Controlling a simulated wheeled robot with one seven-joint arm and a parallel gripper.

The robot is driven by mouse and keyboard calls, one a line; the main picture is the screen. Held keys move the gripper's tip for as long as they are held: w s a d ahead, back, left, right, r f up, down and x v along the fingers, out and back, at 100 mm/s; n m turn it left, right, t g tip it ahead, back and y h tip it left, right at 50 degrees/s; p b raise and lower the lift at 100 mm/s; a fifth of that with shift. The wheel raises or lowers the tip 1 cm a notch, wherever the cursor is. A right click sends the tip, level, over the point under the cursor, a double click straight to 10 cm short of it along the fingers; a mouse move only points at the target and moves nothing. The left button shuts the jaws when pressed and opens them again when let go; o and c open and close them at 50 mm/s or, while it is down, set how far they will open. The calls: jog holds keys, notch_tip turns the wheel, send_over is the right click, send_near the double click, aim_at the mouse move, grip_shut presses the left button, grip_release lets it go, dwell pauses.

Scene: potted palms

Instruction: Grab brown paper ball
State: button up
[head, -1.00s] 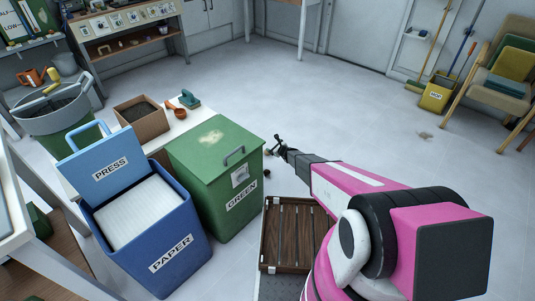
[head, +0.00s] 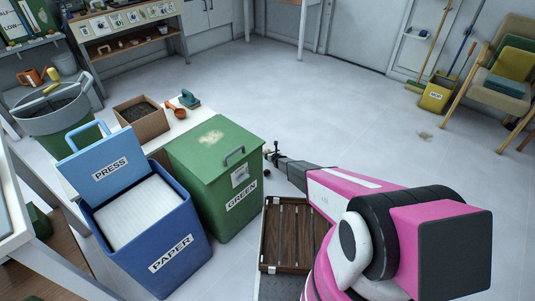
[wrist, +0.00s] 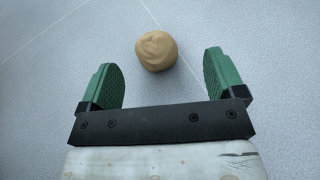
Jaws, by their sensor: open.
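The brown paper ball (wrist: 156,51) is tan and roundish and rests on the pale grey floor in the wrist view. It lies centred between my gripper's fingers, a little beyond their tips, and touches neither. My gripper (wrist: 163,72) is open and empty, with green pads on both fingers. In the head view my gripper (head: 271,155) is low beside the right side of the green bin. I cannot clearly make out the paper ball in that view.
A green bin (head: 240,213) marked GREEN and a blue bin (head: 175,240) marked PAPER, its lid raised, stand at the left. The floor (head: 330,110) beyond my gripper is mostly clear.

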aim_at(268, 151)
jog(key=shift+a+x, duration=0.2)
jog(key=shift+x, duration=2.4)
jog(key=shift+s, duration=0.15)
jog(key=c, duration=1)
